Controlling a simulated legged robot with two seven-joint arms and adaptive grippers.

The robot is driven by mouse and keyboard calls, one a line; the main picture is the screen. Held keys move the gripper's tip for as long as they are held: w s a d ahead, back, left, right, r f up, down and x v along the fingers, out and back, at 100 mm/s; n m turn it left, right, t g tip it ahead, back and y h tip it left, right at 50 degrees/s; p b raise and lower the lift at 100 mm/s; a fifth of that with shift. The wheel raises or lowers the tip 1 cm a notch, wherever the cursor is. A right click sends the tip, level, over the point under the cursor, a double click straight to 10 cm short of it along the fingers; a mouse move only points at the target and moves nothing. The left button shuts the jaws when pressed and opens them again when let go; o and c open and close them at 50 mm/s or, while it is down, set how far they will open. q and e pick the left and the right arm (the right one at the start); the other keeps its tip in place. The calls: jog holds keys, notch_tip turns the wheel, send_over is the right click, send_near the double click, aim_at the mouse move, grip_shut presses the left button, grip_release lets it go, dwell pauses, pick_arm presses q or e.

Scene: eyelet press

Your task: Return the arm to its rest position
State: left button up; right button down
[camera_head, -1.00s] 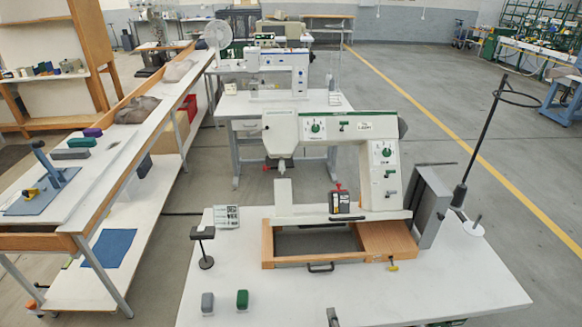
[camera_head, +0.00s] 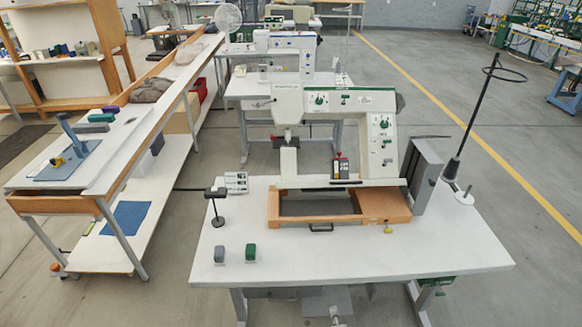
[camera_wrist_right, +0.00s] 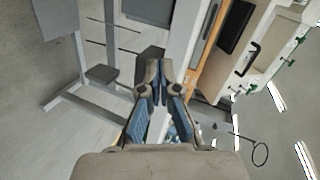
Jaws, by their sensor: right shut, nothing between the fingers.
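My right gripper (camera_wrist_right: 158,85) shows in the right wrist view with its two fingers together and nothing between them. The rest of my right arm is out of that view. My left gripper shows in neither view. The blue eyelet press (camera_head: 72,160) stands on the long bench at the left, well apart from my gripper.
The white worktable carries a large sewing machine (camera_head: 350,102), a wooden frame (camera_head: 385,208), a green block (camera_head: 250,252), a grey block (camera_head: 220,254) and a black stand (camera_head: 216,205). A long bench (camera_head: 150,125) runs along the left. Floor shows before the worktable.

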jog(key=s+d+f+n+g, duration=0.1)
jog(key=s+f+n+g, duration=0.25)
jog(key=s+f, duration=0.5)
jog(key=s+d+f+n+g, duration=0.1)
jog(key=s+f+n+g, duration=0.35)
jog(key=f, duration=0.75)
jog(key=s+d+f+n+g, duration=0.2)
jog(key=s+f+n, duration=0.2)
jog(key=s, duration=0.6)
jog(key=s+d+f+n+g, duration=0.2)
jog(key=s+f+n, duration=0.3)
jog(key=s, duration=0.5)
notch_tip(320, 180, down, 3)
jog(key=shift+s+d+r+h, duration=0.15)
jog(key=shift+s+d+h, duration=0.25)
jog(key=shift+d, duration=0.45)
